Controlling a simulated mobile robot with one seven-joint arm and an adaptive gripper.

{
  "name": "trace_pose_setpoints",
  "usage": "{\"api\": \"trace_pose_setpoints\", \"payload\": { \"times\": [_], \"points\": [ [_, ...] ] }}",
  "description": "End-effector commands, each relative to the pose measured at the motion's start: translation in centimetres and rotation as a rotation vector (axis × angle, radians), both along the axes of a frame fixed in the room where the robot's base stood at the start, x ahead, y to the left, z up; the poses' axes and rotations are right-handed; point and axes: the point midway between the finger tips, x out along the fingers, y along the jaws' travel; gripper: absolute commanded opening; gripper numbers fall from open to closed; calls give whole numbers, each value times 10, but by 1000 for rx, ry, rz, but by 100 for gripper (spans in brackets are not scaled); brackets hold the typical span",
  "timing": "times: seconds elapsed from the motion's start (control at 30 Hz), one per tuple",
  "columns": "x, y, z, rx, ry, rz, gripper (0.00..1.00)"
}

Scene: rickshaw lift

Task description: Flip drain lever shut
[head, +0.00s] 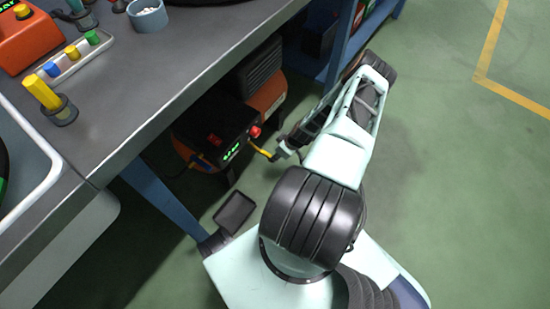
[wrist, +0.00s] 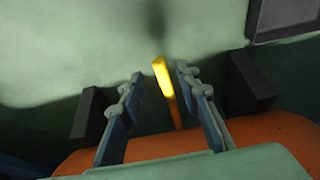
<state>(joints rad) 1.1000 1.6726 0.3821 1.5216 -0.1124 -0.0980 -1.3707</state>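The drain lever (head: 262,152) is a small yellow bar sticking out low on the side of an orange and black compressor (head: 266,97) under the bench. My gripper (head: 281,151) is at the lever's outer end. In the wrist view the yellow lever (wrist: 163,78) shows between the two blue-grey fingers of my gripper (wrist: 159,72). The fingers are apart, with a gap visible on each side of the lever. The orange tank (wrist: 185,140) lies behind and below the fingers. Whether a finger touches the lever, I cannot tell.
The workbench (head: 165,80) overhangs the compressor, with a blue leg (head: 163,198) at its front. A red knob (head: 255,131) sits just above the lever. A dark square tray or pedal (head: 234,212) is near the leg. Green floor (head: 450,180) is clear at right.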

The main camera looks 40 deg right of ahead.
Motion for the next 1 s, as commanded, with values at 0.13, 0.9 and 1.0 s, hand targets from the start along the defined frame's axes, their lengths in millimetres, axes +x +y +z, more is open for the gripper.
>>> {"api": "trace_pose_setpoints", "payload": {
  "times": [0.13, 0.9, 1.0],
  "points": [
    [7, 3, -19, 1, 0, 1, 30],
    [9, 3, -23, 1, 0, 0, 0],
    [9, 3, -23, 1, 0, 0, 0]
  ]
}}
